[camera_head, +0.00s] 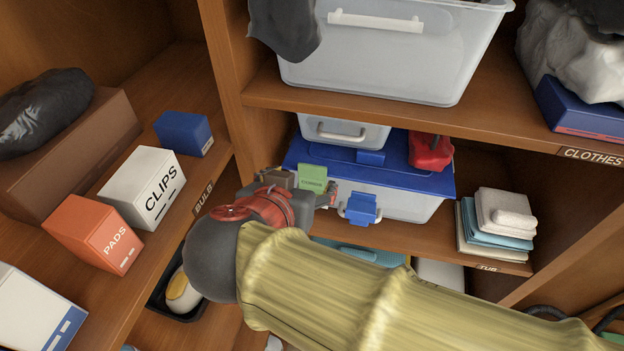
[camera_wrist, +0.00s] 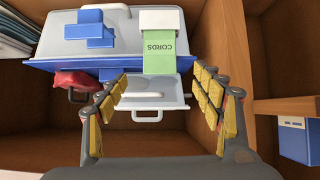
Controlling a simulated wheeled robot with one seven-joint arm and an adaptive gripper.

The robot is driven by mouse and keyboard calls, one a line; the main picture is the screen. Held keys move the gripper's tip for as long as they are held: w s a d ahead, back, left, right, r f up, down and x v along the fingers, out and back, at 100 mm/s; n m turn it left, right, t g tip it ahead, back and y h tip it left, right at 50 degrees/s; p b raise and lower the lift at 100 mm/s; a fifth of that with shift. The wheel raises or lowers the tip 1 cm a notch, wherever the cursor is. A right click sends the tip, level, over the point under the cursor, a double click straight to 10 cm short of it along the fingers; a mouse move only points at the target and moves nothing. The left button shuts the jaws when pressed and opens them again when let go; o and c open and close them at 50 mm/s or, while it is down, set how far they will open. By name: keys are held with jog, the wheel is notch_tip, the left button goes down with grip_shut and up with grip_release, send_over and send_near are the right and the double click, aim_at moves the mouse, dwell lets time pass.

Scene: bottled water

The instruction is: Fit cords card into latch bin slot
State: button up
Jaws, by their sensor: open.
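The green cords card (camera_head: 313,175) stands upright at the front of the latch bin (camera_head: 408,206), a clear bin with a blue lid and blue latches. In the wrist view the card (camera_wrist: 160,58) reads CORDS upside down, and its lower end meets a white slot holder (camera_wrist: 161,19) on the bin's front. I cannot tell how deep it sits. My gripper (camera_head: 302,193) is just in front of the card and hides the slot in the head view. In the wrist view my gripper (camera_wrist: 160,80) is open, its fingers wide apart on either side, with nothing held.
A small clear bin (camera_head: 343,134) and a red item (camera_head: 430,151) rest on the blue lid. Folded towels (camera_head: 500,225) lie to the right. A wooden divider (camera_head: 232,75) stands left of the bin, and a shelf with a large clear bin (camera_head: 385,60) is above.

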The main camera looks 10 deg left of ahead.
aim_at(311, 171)
jog(key=p+x, duration=0.1)
jog(key=x, duration=0.3)
jog(key=p+x, duration=0.2)
jog(key=x, duration=0.1)
jog(key=shift+w+r, duration=0.1)
jog(key=shift+w, duration=0.45)
jog(key=shift+d, duration=0.1)
jog(key=shift+c, duration=1)
jog(key=c, duration=0.7)
jog(key=shift+c, duration=0.2)
